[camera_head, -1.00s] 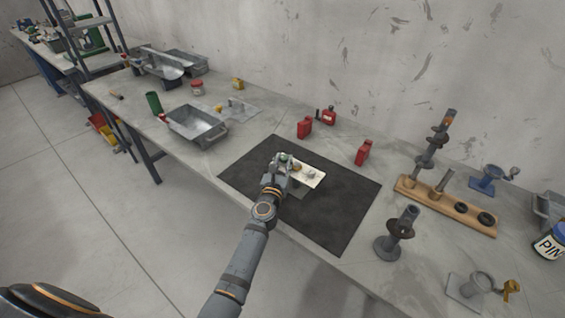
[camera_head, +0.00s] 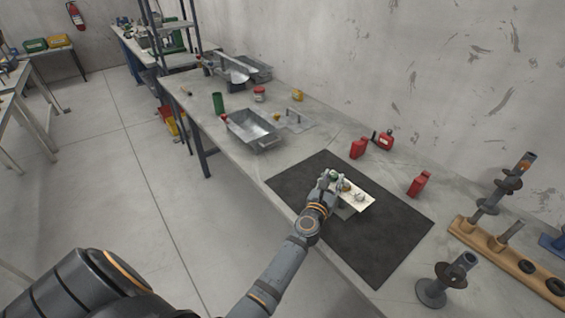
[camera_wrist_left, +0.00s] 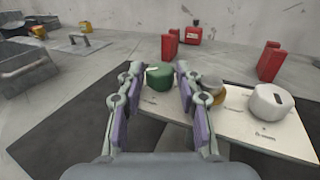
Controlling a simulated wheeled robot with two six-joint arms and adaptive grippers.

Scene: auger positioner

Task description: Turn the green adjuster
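The green adjuster (camera_wrist_left: 159,78) is a round knob at the left end of a pale panel (camera_wrist_left: 237,124). A yellow-and-grey knob (camera_wrist_left: 213,88) and a white knob (camera_wrist_left: 271,102) stand to its right on the panel. In the left wrist view my left gripper (camera_wrist_left: 158,70) is open, one finger on each side of the green adjuster; I cannot tell whether they touch it. In the head view my left gripper (camera_head: 329,177) is at the left end of the panel (camera_head: 358,199), and the green adjuster (camera_head: 334,174) shows small there. My right gripper is not in view.
The panel is on a black mat (camera_head: 388,241) on a long grey bench. Red containers (camera_head: 358,148) stand behind the mat. A metal tray (camera_head: 253,131) is to the left. A wooden rack (camera_head: 513,262) and a dark stand (camera_head: 433,291) are to the right.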

